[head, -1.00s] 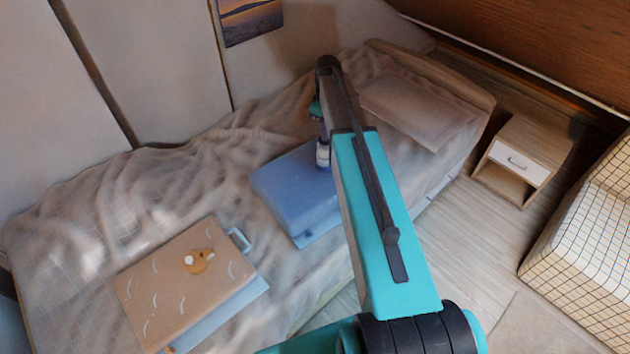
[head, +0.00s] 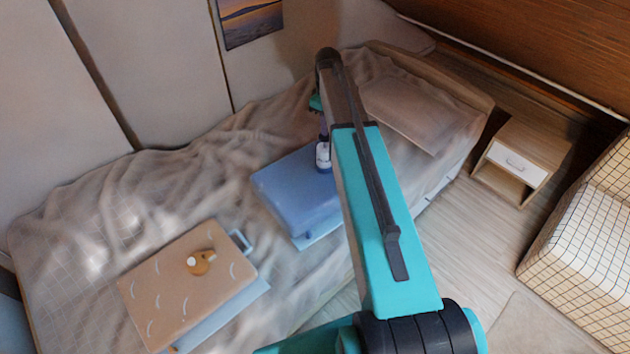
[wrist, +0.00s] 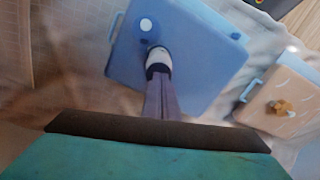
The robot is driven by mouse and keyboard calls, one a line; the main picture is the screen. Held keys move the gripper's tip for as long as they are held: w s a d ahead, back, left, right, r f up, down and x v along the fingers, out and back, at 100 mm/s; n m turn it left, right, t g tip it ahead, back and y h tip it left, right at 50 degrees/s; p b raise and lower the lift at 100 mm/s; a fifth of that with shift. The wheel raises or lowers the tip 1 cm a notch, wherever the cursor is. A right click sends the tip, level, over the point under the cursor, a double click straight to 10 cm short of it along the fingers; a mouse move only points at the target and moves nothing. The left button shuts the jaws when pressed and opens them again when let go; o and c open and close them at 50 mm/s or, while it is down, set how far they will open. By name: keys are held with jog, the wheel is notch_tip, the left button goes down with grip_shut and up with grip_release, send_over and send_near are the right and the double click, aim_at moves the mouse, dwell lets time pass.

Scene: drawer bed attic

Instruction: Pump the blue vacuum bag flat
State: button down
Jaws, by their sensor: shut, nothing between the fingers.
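The blue vacuum bag (head: 290,190) lies on the bed, thick and box-like, with a light blue edge along its near side. In the wrist view the same bag (wrist: 200,60) fills the upper middle, with a pale round disc (wrist: 146,25) near one corner. A white pump-like part with a dark collar (wrist: 157,61) stands on the bag; it also shows in the head view (head: 323,157). My gripper (wrist: 160,84) is shut and empty, its fingertips right at this part. Whether they touch it I cannot tell. In the head view my arm hides part of the bag's right side.
A peach bag (head: 170,290) with an orange-and-white piece (head: 201,262) on top lies on the bed, left of the blue one. A pillow (head: 405,110) is at the head end. A nightstand (head: 525,160) and a checked piece of furniture (head: 590,245) stand right, across open floor.

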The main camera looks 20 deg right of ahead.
aim_at(325, 138)
jog(key=shift+r+p, duration=0.4)
jog(key=shift+r, duration=0.55)
jog(key=shift+f, duration=0.25)
jog(key=shift+f+b, duration=0.7)
jog(key=shift+f, duration=0.6)
jog(key=shift+f, duration=0.2)
jog(key=shift+f+b, duration=0.8)
jog(key=shift+f, duration=0.95)
jog(key=shift+r+p, duration=1.65)
jog(key=shift+r, duration=1.3)
